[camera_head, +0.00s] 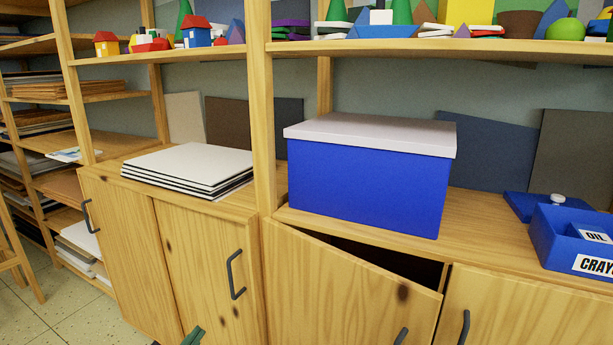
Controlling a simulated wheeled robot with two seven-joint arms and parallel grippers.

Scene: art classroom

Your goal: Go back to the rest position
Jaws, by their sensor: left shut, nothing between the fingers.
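Only a small dark green tip of my left gripper (194,335) shows, at the bottom edge in front of the left wooden cabinet (190,260). It is shut and holds nothing. The rest of my left arm is below the picture. My right gripper is not in view.
A cabinet door (350,285) at the bottom centre stands ajar, with a dark gap above it. A blue box with a pale lid (365,185) stands on the counter. A blue crayon box (570,240) is at right, and white boards (190,165) lie stacked at left.

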